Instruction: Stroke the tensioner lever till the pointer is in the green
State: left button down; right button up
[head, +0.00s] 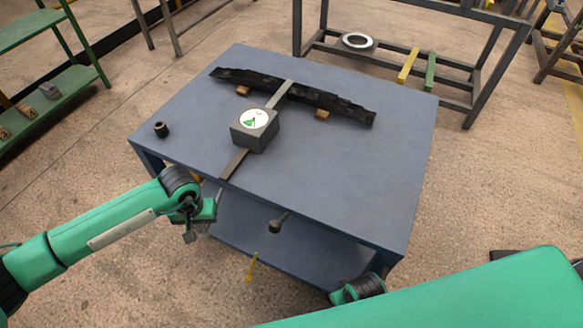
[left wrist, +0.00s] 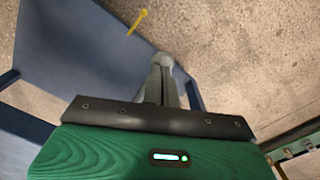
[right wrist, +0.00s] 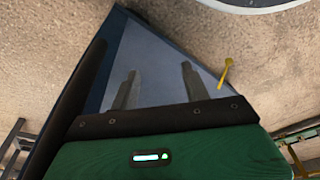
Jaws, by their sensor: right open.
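A dark gauge box (head: 255,130) stands on a strap across the blue table. Its white dial (head: 254,119) has a green sector at the bottom; the pointer is too small to read surely. A short dark lever with a round knob (head: 277,224) sticks out at the table's front edge. My left gripper (head: 190,237) is in front of the table's left front, left of the knob and apart from it. Its fingers (left wrist: 164,80) look closed together, nothing clearly between them. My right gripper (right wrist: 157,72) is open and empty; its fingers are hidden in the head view.
A dark cylinder (head: 161,130) stands at the table's left. A yellow piece (head: 251,266) shows below the front edge. The tabletop's right part (head: 370,175) is clear. Green shelves (head: 62,92) stand left.

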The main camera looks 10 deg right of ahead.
pick_arm(q)
notch_tip(320, 180, up, 18)
jog(key=p, duration=0.7)
pick_arm(e)
jog(key=s+d+f, duration=0.4)
jog(key=s+f, duration=0.8)
jog(key=f, duration=0.5)
jog(key=shift+s+d+f+g, duration=0.15)
jog(key=shift+d+f+g, duration=0.05)
jog(key=shift+g, duration=0.1)
pick_arm(q)
jog(key=shift+f, duration=0.1)
pick_arm(e)
jog(key=shift+f, duration=0.1)
